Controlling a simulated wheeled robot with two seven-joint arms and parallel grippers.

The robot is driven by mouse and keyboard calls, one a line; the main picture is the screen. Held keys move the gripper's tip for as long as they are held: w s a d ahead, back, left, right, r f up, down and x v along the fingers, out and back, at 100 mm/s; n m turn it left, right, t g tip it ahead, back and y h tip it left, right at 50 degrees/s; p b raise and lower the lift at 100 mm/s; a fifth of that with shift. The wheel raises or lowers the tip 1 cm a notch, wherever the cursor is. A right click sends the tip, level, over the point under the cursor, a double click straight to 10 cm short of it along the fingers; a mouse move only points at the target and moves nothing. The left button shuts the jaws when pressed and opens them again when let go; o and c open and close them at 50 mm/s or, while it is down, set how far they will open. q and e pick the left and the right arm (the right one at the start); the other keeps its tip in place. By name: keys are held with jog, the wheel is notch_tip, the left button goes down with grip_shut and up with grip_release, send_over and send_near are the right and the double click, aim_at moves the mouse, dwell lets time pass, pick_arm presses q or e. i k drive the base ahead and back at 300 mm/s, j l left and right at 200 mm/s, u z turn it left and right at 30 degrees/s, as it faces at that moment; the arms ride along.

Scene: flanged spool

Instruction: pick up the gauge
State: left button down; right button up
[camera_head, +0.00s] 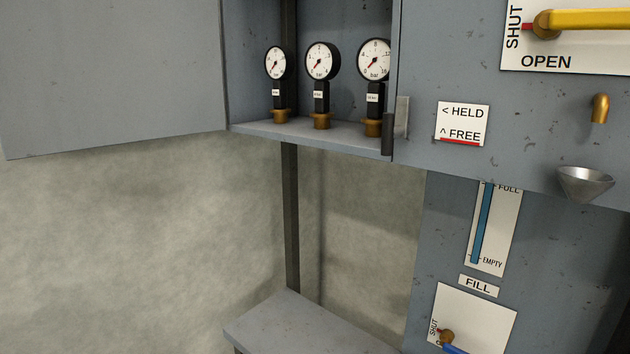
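Three gauges stand upright on the shelf of an open blue-grey cabinet in the head view. Each has a round white dial, a dark labelled stem and a brass base. The left gauge (276,64) is smallest in the picture, the middle gauge (322,62) stands beside it, and the right gauge (374,60) is nearest the cabinet's right edge. That edge hides a little of the right gauge's side. The frame does not show which one the task means. Neither of my grippers is in view.
The shelf (338,137) has a narrow front edge. An open door panel (110,70) spans the left. A dark handle (387,134) stands by the right gauge. On the right are a HELD/FREE plate (462,122), a yellow lever (590,19) and a metal funnel (585,184). A lower ledge (300,328) is bare.

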aim_at(322, 60)
jog(key=i+j+z, duration=0.35)
jog(key=i+j, duration=0.4)
jog(key=i, duration=0.2)
